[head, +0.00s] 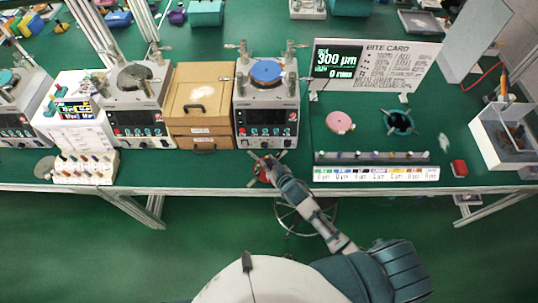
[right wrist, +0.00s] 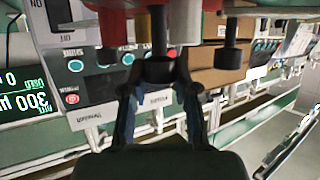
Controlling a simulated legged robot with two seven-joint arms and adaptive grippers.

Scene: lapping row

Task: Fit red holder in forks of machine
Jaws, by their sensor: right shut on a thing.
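The red holder (head: 261,173) is at my right gripper (head: 268,166), at the table's front edge below the middle machine (head: 267,115). In the right wrist view my right gripper (right wrist: 160,75) is shut on a dark stem, with red parts of the holder (right wrist: 186,22) above it. The holder's upper part is cut off by the frame. The middle machine has a blue disc (head: 266,71) on top and metal posts around it. I cannot make out its forks clearly, and the holder is apart from the disc. My left gripper is not in view.
Cardboard boxes (head: 200,100) stand left of the machine, with another machine (head: 135,95) beyond. To the right are a pink disc (head: 340,122), a dark teal ring (head: 400,122), a sample rack (head: 372,157) and a red block (head: 459,168). A card (head: 376,65) stands behind.

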